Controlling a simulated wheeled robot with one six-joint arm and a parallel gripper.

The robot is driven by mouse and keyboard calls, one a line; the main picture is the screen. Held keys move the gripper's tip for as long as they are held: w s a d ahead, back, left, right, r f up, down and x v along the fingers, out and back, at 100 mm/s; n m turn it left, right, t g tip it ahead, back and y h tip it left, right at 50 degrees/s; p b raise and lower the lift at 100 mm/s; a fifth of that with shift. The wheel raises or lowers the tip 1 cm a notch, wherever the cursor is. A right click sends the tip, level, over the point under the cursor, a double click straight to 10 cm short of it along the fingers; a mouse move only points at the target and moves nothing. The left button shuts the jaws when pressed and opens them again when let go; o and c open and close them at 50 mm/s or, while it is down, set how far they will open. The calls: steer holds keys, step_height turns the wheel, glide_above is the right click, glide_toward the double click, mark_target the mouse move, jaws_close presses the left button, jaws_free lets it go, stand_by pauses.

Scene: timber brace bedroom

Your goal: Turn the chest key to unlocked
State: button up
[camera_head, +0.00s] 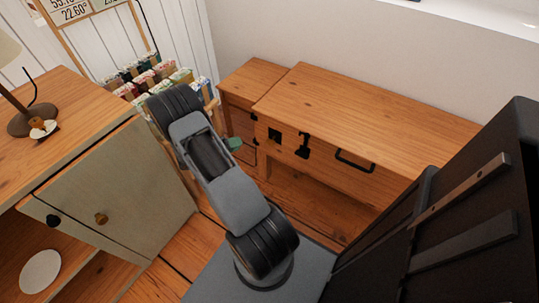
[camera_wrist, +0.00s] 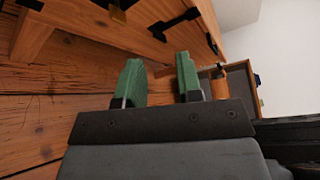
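The wooden chest (camera_head: 375,105) stands against the back wall, its lid down. Its front carries a dark square plate (camera_head: 274,135), a black latch (camera_head: 303,146) and a black bar handle (camera_head: 355,160). In the wrist view the chest front (camera_wrist: 92,22) fills the top, with a dark fitting showing a small brass-coloured part (camera_wrist: 118,10) at the upper edge. I cannot clearly make out a key. My gripper (camera_wrist: 160,78) has two green fingers, apart with nothing between them, below the chest front. In the head view one green fingertip (camera_head: 234,143) shows left of the chest.
A smaller wooden cabinet (camera_head: 252,85) stands left of the chest. A grey-doored cabinet (camera_head: 110,195) with a lamp (camera_head: 30,118) on top is at the left, its door knob sticking out. A dark panelled piece (camera_head: 450,210) is at the right. Floor shows below the chest.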

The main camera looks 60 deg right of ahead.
mark_target(270, 142)
step_height(270, 142, down, 10)
steer(key=d+f+n+t+h+b, duration=0.1)
steer(key=d+n+h+b, duration=0.2)
steer(key=n, duration=0.3)
steer(key=shift+s+b+x, duration=0.2)
steer(key=shift+b+x, duration=0.55)
steer(key=shift+x, duration=2.65)
steer(key=shift+s+b+x, duration=0.15)
steer(key=shift+b+x, duration=0.6)
steer(key=shift+x, duration=2.7)
steer(key=shift+a, duration=0.15)
jaws_close()
